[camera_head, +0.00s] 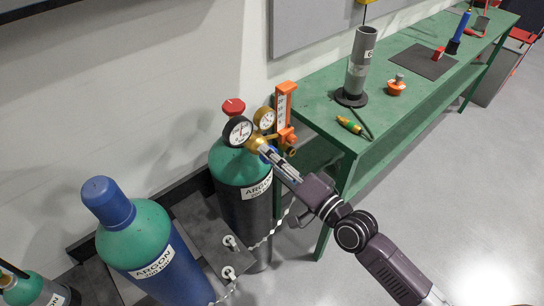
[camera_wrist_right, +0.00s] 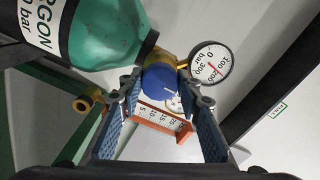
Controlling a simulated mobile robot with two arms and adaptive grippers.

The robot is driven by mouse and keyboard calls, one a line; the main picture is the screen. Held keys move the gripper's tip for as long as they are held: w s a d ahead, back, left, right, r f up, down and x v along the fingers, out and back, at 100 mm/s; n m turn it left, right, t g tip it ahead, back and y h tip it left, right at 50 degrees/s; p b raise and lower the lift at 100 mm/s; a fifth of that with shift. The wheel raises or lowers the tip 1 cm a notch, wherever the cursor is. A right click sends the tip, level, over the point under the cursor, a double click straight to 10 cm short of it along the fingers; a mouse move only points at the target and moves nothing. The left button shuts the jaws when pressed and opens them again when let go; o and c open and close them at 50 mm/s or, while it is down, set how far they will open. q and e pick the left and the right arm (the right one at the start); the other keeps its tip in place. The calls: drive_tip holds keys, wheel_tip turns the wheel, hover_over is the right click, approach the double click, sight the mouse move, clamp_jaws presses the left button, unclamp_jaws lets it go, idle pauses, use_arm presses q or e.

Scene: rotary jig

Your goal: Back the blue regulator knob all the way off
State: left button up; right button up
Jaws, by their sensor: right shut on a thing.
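The blue regulator knob (camera_wrist_right: 158,80) sits on the brass regulator of the green-topped argon cylinder (camera_head: 240,165). In the head view only a bit of the knob (camera_head: 268,151) shows, the rest hidden by my gripper. My right gripper (camera_head: 270,156) reaches in from the lower right and is shut on the knob. In the right wrist view the two blue-padded fingers (camera_wrist_right: 163,98) stand on either side of it. A black-rimmed dial gauge (camera_head: 239,131) and a brass-rimmed gauge (camera_head: 264,118) are by the knob. My left gripper is not in view.
An orange flowmeter (camera_head: 284,105) stands right behind the regulator, and a red valve handwheel (camera_head: 233,107) tops the cylinder. A blue argon cylinder (camera_head: 150,255) stands left. The green workbench (camera_head: 400,110) is at the right, holding a grey tube (camera_head: 359,65) and small items.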

drive_tip(key=shift+f, duration=0.1)
idle(0.4)
drive_tip(key=o, duration=1.2)
drive_tip(key=shift+c, duration=0.2)
drive_tip(key=shift+d, duration=0.1)
drive_tip(key=v, duration=1.2)
